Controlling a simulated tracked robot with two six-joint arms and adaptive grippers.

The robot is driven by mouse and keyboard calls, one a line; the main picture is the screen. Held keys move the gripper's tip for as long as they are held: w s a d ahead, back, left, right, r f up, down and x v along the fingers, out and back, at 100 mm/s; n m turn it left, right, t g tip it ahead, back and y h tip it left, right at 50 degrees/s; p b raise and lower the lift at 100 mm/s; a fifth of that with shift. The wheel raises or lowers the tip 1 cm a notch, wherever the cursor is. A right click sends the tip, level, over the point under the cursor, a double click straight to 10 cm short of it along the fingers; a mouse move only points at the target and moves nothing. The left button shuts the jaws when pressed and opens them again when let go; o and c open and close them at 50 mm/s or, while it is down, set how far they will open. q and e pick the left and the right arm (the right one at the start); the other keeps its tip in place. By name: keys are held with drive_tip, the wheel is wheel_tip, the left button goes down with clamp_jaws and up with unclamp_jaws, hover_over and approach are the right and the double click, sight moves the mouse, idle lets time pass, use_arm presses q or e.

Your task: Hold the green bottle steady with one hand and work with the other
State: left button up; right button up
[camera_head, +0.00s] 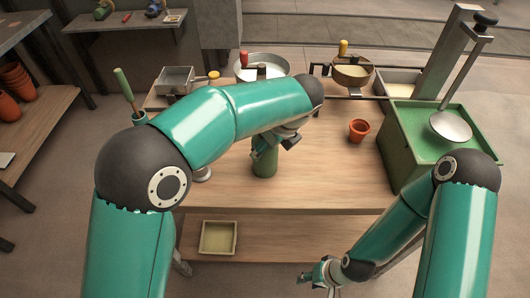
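The green bottle (264,163) stands upright on the wooden table (325,180), near its front middle. My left arm arches over the table and its gripper (281,140) is at the top of the bottle. The gripper and arm hide the bottle's neck. A grey finger part shows on the bottle's right side, but I cannot tell whether the fingers close on it. My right gripper (316,284) is low in front of the table, apart from the bottle. Its fingers look spread, with nothing between them.
A small terracotta pot (358,130) stands right of the bottle. A green bin (400,165) with a ladle (451,126) stands at the right. Pans and bowls line the back. A shallow tray (219,238) lies on the lower shelf. The tabletop between bottle and pot is clear.

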use_arm(q)
drive_tip(key=c, duration=0.4)
drive_tip(key=shift+s+f, duration=0.1)
drive_tip(key=shift+f, duration=0.15)
idle(0.5)
drive_tip(key=shift+f, duration=0.1)
